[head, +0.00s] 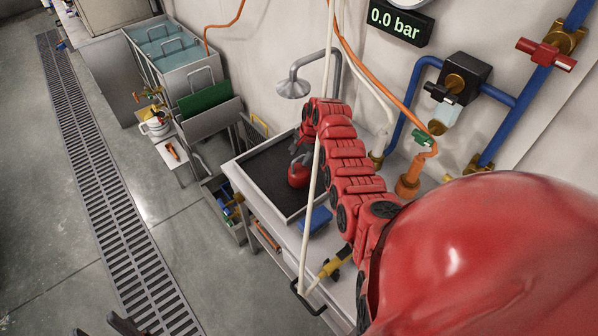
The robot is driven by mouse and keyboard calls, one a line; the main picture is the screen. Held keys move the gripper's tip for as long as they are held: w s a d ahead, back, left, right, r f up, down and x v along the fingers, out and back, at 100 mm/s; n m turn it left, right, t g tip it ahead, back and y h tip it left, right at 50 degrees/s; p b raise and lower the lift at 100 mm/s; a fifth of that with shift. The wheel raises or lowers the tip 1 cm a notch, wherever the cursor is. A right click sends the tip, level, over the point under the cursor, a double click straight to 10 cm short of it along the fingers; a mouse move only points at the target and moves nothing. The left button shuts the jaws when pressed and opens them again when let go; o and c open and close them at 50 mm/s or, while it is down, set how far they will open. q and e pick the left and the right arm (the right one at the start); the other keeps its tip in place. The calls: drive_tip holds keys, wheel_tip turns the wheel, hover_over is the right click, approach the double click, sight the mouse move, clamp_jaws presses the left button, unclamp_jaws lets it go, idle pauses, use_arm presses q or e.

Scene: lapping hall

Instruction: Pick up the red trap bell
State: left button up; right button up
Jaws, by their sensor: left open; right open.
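The red trap bell (298,176), small and rounded, sits in the dark-lined tray (262,212) on the metal bench. My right arm reaches over the bench from the right. Its dark gripper (301,158) is open at the top of the bell, partly hidden by the arm's wrist. I cannot tell whether the fingers touch the bell. My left gripper (104,330) is open at the bottom edge, with only its dark fingertips showing, far from the bell over the floor.
A blue block (316,220) and a yellow-handled tool (334,264) lie on the bench beside the tray. A pale hose (313,205) hangs in front. A shower head (292,88) and blue pipes (403,100) are behind. The floor left of the bench is clear around the drain grate (95,170).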

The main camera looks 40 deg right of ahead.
drive_tip(key=shift+x, duration=0.9)
clamp_jaws()
idle(0.9)
